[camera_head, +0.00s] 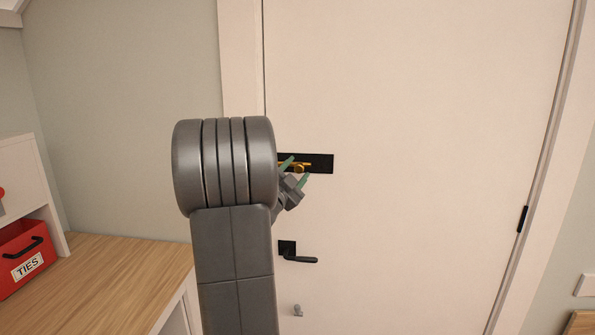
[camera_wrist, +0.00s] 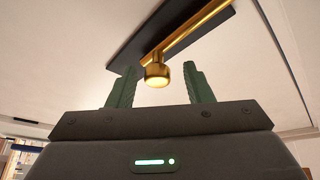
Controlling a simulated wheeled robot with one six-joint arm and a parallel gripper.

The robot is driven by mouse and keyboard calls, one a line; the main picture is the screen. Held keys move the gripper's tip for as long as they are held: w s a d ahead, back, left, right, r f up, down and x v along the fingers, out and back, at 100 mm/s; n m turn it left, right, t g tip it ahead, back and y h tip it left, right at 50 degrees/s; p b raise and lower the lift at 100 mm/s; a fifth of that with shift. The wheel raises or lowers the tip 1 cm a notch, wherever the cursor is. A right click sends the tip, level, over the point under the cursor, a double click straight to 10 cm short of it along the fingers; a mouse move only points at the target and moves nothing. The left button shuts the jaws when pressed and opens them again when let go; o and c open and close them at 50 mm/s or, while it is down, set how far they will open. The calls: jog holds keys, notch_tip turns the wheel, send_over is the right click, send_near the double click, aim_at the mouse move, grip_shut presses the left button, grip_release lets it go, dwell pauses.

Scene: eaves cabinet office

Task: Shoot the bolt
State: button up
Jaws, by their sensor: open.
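A brass bolt with a round knob (camera_head: 299,168) sits on a black plate (camera_head: 322,163) on the white door (camera_head: 420,100). In the wrist view the brass knob (camera_wrist: 157,75) hangs between and slightly beyond the two green fingers, with the brass rod (camera_wrist: 200,30) running up to the right along the black plate (camera_wrist: 150,38). My gripper (camera_head: 296,172) is open at the bolt, one finger on each side of the knob. No contact with the knob is clear. The left end of the bolt is hidden behind my arm in the head view.
A black lever handle (camera_head: 300,259) is below the bolt, with a small grey piece (camera_head: 297,310) lower down. A wooden desktop (camera_head: 110,285) and a red box labelled TIES (camera_head: 25,260) are at the left. A black hinge (camera_head: 522,218) is on the door's right edge.

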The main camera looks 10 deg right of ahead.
jog(key=b+v, duration=0.2)
jog(key=v, duration=1)
jog(key=shift+s, duration=0.15)
jog(key=shift+r, duration=0.1)
jog(key=p+x, duration=0.2)
jog(key=x, duration=1.1)
jog(key=shift+p, duration=0.35)
jog(key=d, duration=0.3)
jog(key=shift+s+d, duration=0.2)
jog(key=shift+d, duration=0.3)
jog(key=shift+a, duration=0.1)
